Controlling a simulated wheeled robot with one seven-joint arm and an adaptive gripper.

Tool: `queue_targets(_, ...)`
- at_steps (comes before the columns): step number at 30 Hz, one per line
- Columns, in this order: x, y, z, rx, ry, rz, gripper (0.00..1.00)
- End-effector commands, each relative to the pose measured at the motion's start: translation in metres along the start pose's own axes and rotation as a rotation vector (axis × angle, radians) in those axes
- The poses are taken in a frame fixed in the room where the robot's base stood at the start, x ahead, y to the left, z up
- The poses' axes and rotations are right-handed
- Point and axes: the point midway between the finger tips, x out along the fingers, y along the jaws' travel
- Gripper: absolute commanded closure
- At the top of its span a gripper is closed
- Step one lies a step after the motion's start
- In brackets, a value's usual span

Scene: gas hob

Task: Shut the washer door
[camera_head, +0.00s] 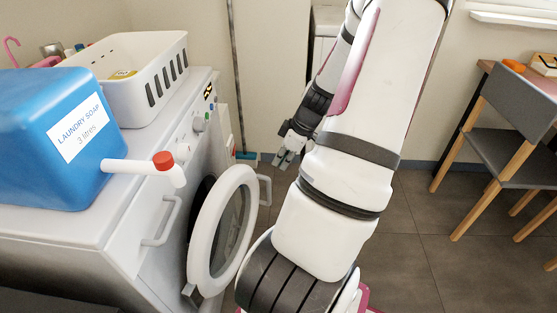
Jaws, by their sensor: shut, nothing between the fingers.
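The washer (150,225) is a white front-loading machine at the left. Its round door (208,240), with a white ring and dark glass, stands open and swung out from the front. A small handle (265,190) sits on the door's outer edge. My gripper (283,160) is dark and small in the view, beyond the door and to its right, above the floor. It is shut and empty, and apart from the door. My white arm fills the middle of the view and may hide part of the floor beside the door.
A blue laundry soap container (50,165) with a red-capped spout and a white basket (150,105) stand on the washer. A grey chair (505,125) and a wooden table (545,85) are at the right. The tiled floor (400,235) between is clear.

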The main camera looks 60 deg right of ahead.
Motion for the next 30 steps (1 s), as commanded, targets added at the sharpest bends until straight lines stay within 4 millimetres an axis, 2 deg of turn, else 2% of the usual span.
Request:
queue_targets(1,0.015,-0.001,0.000,-0.002,0.001,-0.005,1.00)
queue_targets(9,0.066,-0.001,0.000,-0.004,0.000,-0.004,1.00)
queue_targets(12,0.068,0.000,-0.018,-0.008,-0.001,-0.001,1.00)
queue_targets(18,0.073,0.000,-0.034,-0.004,0.000,0.000,1.00)
queue_targets(30,0.073,0.000,-0.038,-0.003,0.000,-0.001,1.00)
